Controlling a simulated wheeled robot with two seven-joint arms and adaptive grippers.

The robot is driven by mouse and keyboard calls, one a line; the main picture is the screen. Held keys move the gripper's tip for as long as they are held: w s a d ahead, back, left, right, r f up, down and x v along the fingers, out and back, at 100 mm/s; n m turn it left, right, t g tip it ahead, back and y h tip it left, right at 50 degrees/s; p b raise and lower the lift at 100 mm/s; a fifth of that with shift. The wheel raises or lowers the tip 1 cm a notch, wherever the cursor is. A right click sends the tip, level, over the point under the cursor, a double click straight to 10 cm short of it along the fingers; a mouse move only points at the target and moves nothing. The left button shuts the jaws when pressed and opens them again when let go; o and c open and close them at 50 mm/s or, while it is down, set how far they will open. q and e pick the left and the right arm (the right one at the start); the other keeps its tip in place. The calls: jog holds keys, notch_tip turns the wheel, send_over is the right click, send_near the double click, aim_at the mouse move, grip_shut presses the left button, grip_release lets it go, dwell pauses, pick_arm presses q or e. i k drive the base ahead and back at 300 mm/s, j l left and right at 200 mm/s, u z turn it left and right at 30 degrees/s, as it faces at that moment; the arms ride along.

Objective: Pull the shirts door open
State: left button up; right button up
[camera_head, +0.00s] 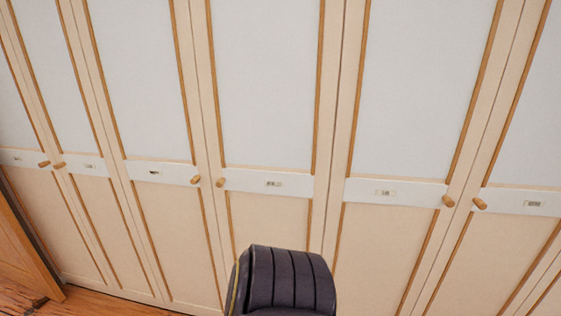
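A row of tall wardrobe doors with pale panels and wooden trim fills the head view. Each white middle rail carries a small label, too small to read, so I cannot tell which is the shirts door. Labelled doors include a left-centre door (140,70), a centre door (265,70) and a right-centre door (425,80). Their round wooden knobs are the left-centre knob (195,180), the centre knob (221,182) and the right-centre knob (448,201). Another knob (480,204) is on the far-right door. All visible doors look shut. Neither gripper is in view.
A dark, ribbed, padded object (290,280), like a chair back, stands at the bottom centre before the doors. A wooden panel (22,245) stands at the lower left. Wooden floor (100,302) shows along the bottom left.

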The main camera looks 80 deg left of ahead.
aim_at(140, 57)
jog(key=u, duration=3.75)
